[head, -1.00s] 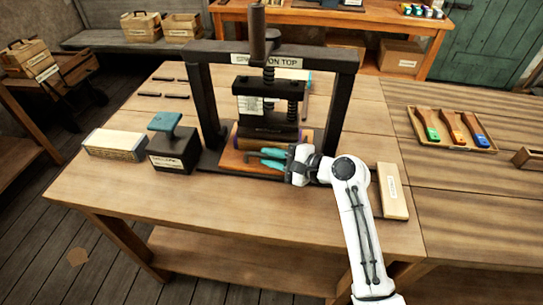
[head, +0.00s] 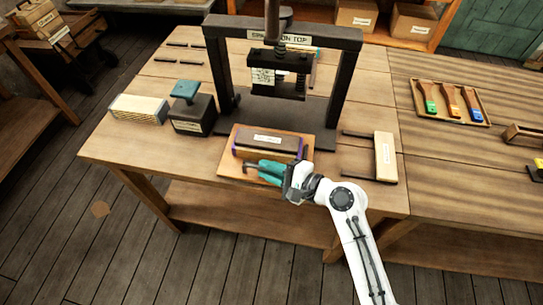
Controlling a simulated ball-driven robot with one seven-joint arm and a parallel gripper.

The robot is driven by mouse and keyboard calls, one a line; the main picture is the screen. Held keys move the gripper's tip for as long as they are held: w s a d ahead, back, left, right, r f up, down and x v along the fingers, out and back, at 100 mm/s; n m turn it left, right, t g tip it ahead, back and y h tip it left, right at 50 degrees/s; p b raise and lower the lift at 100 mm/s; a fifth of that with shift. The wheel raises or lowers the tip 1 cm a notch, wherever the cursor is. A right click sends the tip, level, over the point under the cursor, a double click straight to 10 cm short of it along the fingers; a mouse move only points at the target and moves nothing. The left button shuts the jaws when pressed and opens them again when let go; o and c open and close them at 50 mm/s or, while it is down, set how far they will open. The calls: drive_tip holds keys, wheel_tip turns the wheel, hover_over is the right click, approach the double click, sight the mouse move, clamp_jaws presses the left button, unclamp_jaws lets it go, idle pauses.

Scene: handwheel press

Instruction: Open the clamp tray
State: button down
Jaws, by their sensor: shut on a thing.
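The clamp tray (head: 233,150) is a flat orange-brown wooden board lying in front of the black handwheel press (head: 222,60), slid out towards me. A dark labelled block with purple ends (head: 270,142) sits on it. My gripper (head: 262,173), with teal fingers, is at the tray's front edge, shut on the tray handle. The fingers and wrist hide most of the handle. The press's screw and plate stand above and behind the tray, clear of the block.
Left of the press stand a dark block with a teal handle (head: 193,115) and a pale stack (head: 139,109). A pale labelled board (head: 385,155) lies on the right. Farther right is a tray of brushes (head: 489,122). The floor in front of the table is open.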

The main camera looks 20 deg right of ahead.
drive_tip(key=shift+s+a, duration=0.15)
drive_tip(key=shift+s, duration=0.15)
drive_tip(key=c, duration=1.2)
unclamp_jaws()
drive_tip(key=shift+o, duration=0.2)
drive_tip(key=b+v, duration=0.1)
drive_tip(key=v, duration=0.9)
drive_tip(key=shift+s+d+b, duration=0.25)
drive_tip(key=shift+s+b, duration=0.05)
drive_tip(key=shift+b, duration=0.05)
drive_tip(key=s+d+f+n+g+h, duration=0.1)
drive_tip(key=s+f+n+g+h, duration=0.4)
drive_tip(key=s+f+n, duration=0.4)
drive_tip(key=s+d+n+g+h, duration=0.5)
drive_tip(key=s+d+n+g, duration=0.1)
drive_tip(key=s, duration=0.5)
drive_tip(key=shift+d+f+n, duration=0.4)
drive_tip(key=shift+d, duration=0.25)
